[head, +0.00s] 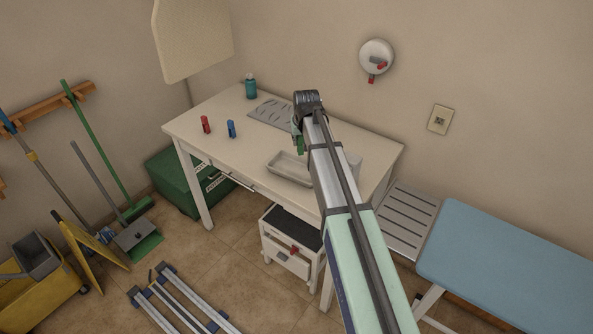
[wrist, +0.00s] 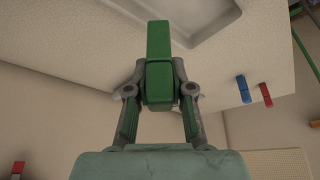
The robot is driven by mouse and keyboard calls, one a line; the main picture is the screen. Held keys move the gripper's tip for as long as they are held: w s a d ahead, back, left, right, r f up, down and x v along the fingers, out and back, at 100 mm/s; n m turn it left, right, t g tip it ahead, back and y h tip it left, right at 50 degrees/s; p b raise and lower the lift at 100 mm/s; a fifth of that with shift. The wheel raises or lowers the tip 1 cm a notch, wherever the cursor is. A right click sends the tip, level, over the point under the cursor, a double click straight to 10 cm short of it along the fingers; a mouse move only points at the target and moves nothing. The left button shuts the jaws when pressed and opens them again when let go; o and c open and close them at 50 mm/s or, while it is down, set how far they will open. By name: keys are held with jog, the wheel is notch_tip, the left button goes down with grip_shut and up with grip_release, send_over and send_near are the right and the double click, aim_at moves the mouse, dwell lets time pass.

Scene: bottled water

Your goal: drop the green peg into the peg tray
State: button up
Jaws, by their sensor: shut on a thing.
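The green peg (wrist: 159,62) is held between the two fingers of my gripper (wrist: 159,85) in the wrist view. In the head view the peg (head: 300,146) hangs below my gripper (head: 298,135), above the white table and beyond the tray. The peg tray (head: 288,171) is a pale shallow tray on the table, partly hidden by my arm at its right end. In the wrist view the tray (wrist: 203,22) shows at the top, just past the peg. The peg appears apart from the tray.
A red peg (head: 206,125) and a blue peg (head: 231,129) stand on the table's left part (head: 185,122). A grey slotted plate (head: 268,112) and a teal bottle (head: 250,87) are at the back. A whitish cylinder (head: 354,165) stands right of my arm.

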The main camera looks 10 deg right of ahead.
aim_at(300, 149)
jog(key=shift+f+b, duration=1)
jog(key=shift+f, duration=1.35)
jog(key=o, duration=0.9)
jog(key=v, duration=1.2)
